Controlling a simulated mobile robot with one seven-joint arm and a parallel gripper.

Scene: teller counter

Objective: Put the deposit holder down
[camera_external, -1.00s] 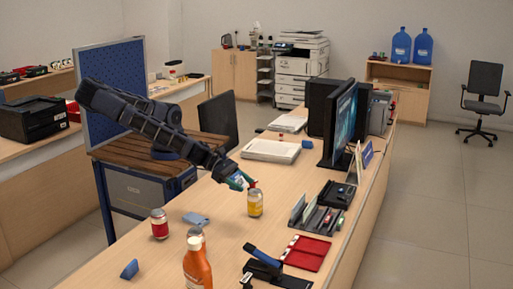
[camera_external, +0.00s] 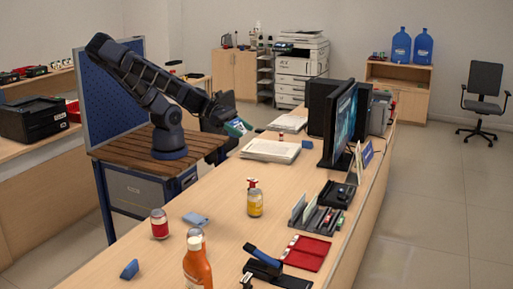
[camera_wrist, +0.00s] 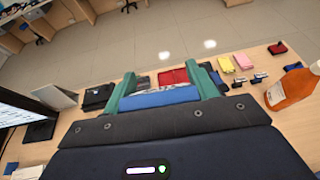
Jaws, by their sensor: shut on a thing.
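My gripper (camera_external: 238,127) has green fingers and is raised above the left edge of the counter (camera_external: 225,190), near the white tray-like thing. In the wrist view, the fingers (camera_wrist: 165,92) are shut on a flat blue thing with a pale top edge, the deposit holder (camera_wrist: 158,98). The holder is clear of the counter. Its lower part is hidden behind the dark gripper body, and in the outside view it is small and hard to make out.
A yellow pump bottle (camera_external: 255,200), a red-labelled jar (camera_external: 159,224) and an orange bottle (camera_external: 196,265) stand on the counter. The middle left is fairly clear.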

